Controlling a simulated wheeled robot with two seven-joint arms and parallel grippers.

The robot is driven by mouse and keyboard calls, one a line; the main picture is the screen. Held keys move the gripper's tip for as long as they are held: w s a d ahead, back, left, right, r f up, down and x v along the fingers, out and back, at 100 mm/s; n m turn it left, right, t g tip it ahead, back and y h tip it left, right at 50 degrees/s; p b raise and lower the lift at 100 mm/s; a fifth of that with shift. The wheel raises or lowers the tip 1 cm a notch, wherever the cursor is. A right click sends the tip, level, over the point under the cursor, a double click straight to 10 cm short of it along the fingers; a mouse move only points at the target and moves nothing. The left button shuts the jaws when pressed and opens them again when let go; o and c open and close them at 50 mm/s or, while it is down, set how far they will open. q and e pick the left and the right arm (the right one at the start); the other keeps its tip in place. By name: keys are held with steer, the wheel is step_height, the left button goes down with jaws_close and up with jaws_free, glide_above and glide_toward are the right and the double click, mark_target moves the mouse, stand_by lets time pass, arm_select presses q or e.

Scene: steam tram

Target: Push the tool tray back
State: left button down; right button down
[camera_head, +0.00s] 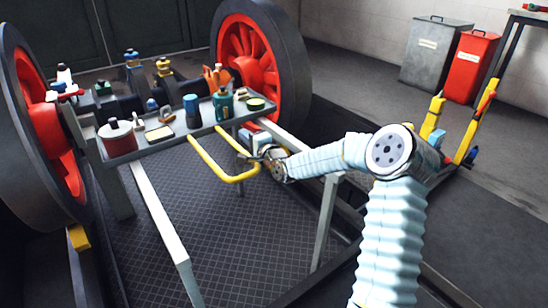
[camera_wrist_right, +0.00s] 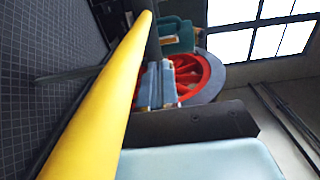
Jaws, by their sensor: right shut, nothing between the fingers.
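The grey tool tray (camera_head: 176,138) sits on a light metal frame between two large wheels, loaded with several cans, bottles and small tools. A yellow U-shaped handle (camera_head: 208,161) sticks out from its front edge. My right gripper (camera_head: 262,157) is shut and empty, close beside the right end of the handle. In the right wrist view, the yellow handle (camera_wrist_right: 100,95) crosses the picture at close range, and I cannot tell whether the gripper touches it. My left gripper is not in view.
Two red-spoked wheels (camera_head: 262,55) flank the tray. A frame leg (camera_head: 325,222) stands near my right arm. A grey bin (camera_head: 433,52) and a red bin (camera_head: 471,65) stand at the back right. Yellow posts (camera_head: 433,117) stand at the right. The patterned floor in front is clear.

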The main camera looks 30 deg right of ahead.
steer(key=s+d+p, duration=0.2)
steer(key=s, duration=1.3)
steer(key=s+a+f+n+g+y, duration=0.1)
steer(key=s+a+f+n+g, duration=0.25)
steer(key=a+f, duration=0.55)
steer(key=s+a+f+n+g+y, duration=0.1)
steer(key=s+a+f+n+g, duration=0.3)
steer(key=f, duration=0.9)
steer(key=s+a+f+n+g, duration=0.6)
steer(key=s+a+f+g, duration=0.35)
steer(key=s+f, duration=0.3)
steer(key=s+r+n+p, duration=0.1)
steer(key=r+p, duration=0.6)
steer(key=s+a+r+p, duration=0.1)
steer(key=s+r+p, duration=0.1)
steer(key=r+p, duration=0.5)
steer(key=shift+s+a+r+n+y+p, duration=0.25)
steer(key=shift+s+r+n+y+p, duration=0.1)
steer(key=shift+p, duration=0.1)
